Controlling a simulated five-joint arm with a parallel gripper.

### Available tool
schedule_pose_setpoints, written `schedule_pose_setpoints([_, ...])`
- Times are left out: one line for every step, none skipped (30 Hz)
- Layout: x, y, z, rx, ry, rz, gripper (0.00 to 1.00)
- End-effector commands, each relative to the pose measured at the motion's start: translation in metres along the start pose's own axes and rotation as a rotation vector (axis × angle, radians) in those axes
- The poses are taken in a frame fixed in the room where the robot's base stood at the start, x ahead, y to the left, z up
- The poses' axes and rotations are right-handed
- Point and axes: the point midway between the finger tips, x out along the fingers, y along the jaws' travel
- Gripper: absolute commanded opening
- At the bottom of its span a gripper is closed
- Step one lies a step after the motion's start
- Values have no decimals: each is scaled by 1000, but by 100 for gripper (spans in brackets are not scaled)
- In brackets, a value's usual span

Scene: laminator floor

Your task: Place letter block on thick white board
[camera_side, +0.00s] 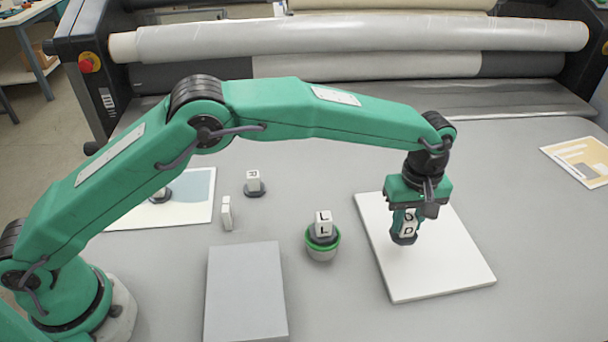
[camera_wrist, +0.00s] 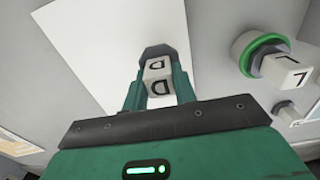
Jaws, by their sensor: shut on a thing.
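My gripper (camera_side: 407,222) is shut on a white letter block (camera_side: 408,228) marked D, pointing down over the thick white board (camera_side: 440,265). A dark round base shows under the block. In the wrist view the D block (camera_wrist: 158,82) sits between the two green fingers, with the dark base beyond it and the white board (camera_wrist: 110,45) behind. I cannot tell whether the base touches the board or hangs just above it. The rest of the board's top is bare.
A block marked L (camera_side: 323,225) stands on a green-rimmed round holder (camera_side: 322,250) left of the board. A grey slab (camera_side: 245,290), two small white blocks (camera_side: 253,181) (camera_side: 226,212) and a printed sheet (camera_side: 195,208) lie farther left. Rollers (camera_side: 350,40) run along the back.

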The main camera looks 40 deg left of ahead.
Motion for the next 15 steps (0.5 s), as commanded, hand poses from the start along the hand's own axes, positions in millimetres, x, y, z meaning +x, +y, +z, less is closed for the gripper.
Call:
schedule_pose_setpoints([0,1,-2,0,0,1,0])
schedule_pose_setpoints([1,1,-3,0,0,1,0])
schedule_pose_setpoints([1,1,-3,0,0,2,0])
schedule_pose_setpoints([1,1,-3,0,0,2,0])
schedule_pose_setpoints([1,1,-3,0,0,2,0])
schedule_pose_setpoints([1,1,-3,0,0,2,0])
schedule_pose_setpoints([1,1,-3,0,0,2,0])
schedule_pose_setpoints([2,1,-3,0,0,2,0])
schedule_pose_setpoints([4,1,-3,0,0,1,0])
schedule_pose_setpoints([6,1,-3,0,0,1,0])
schedule_pose_setpoints([8,1,-3,0,0,1,0])
schedule_pose_setpoints([12,1,-3,0,0,1,0])
schedule_pose_setpoints([15,1,-3,0,0,0,0])
schedule_pose_setpoints([19,1,-3,0,0,0,0])
schedule_pose_setpoints([24,1,-2,0,0,0,0])
